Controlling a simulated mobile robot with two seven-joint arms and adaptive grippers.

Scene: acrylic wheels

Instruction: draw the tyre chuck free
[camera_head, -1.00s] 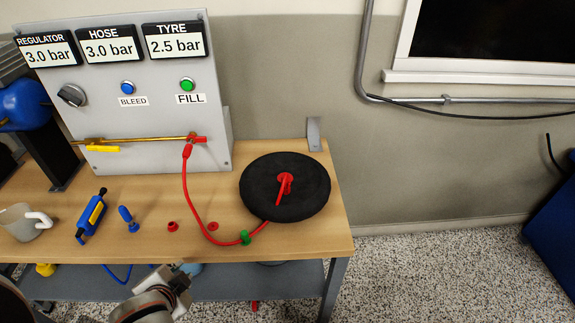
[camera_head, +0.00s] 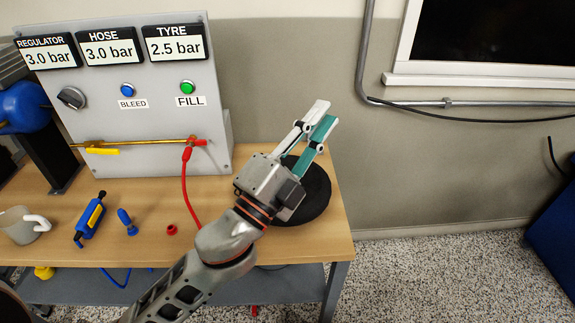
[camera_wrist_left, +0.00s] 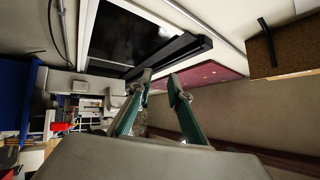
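The black tyre (camera_head: 320,195) lies flat on the bench, mostly covered by my left arm. The red tyre chuck at its middle is hidden behind my left gripper (camera_head: 323,112). The red hose (camera_head: 186,182) runs down from the panel's outlet and disappears behind my arm. My left gripper is above the tyre, its fingers pointing up and right toward the wall, away from the tyre. In the left wrist view its fingertips (camera_wrist_left: 159,77) are apart with nothing between them. My right gripper is not in view.
The panel (camera_head: 150,115) shows regulator 3.0, hose 3.0 and tyre 2.5 bar. It carries a blue bleed button (camera_head: 127,87) and green fill button (camera_head: 187,86). A mug (camera_head: 20,226), a blue-yellow tool (camera_head: 91,216), a blue piece (camera_head: 127,221) and a red cap (camera_head: 172,230) lie left on the bench (camera_head: 150,257).

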